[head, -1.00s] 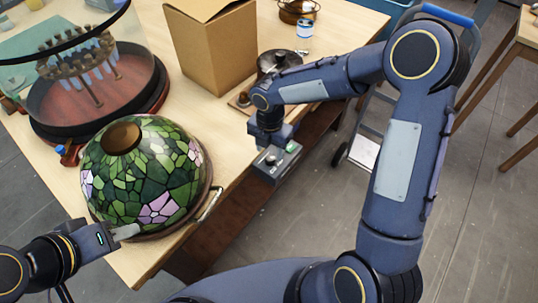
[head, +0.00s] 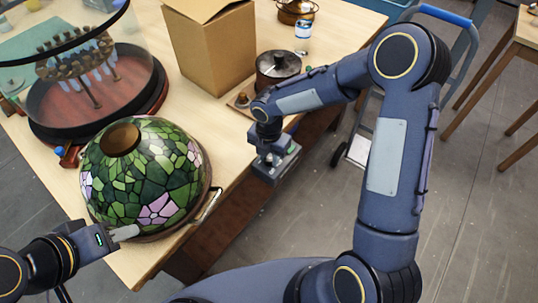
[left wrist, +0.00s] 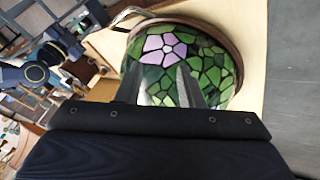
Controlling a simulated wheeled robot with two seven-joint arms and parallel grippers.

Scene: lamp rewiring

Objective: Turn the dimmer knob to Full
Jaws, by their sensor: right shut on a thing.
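The dimmer box (head: 284,168) is a small grey box at the table's front edge, in the middle of the head view. My right gripper (head: 270,157) comes down on it from above and is shut on its knob, which the fingers mostly hide. The knob's setting cannot be read. My left gripper (head: 127,232) is beside the lower rim of the stained-glass lampshade (head: 150,175). In the left wrist view its fingers (left wrist: 160,72) are apart, with the shade's green glass showing between them; I cannot tell whether they touch it.
A cardboard box (head: 212,50) stands behind the shade. A dark round pot (head: 277,68) and a tin (head: 302,35) stand to its right. A glass-sided drum with bulbs (head: 90,80) is at the left. A hand truck (head: 358,150) stands on the floor at right.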

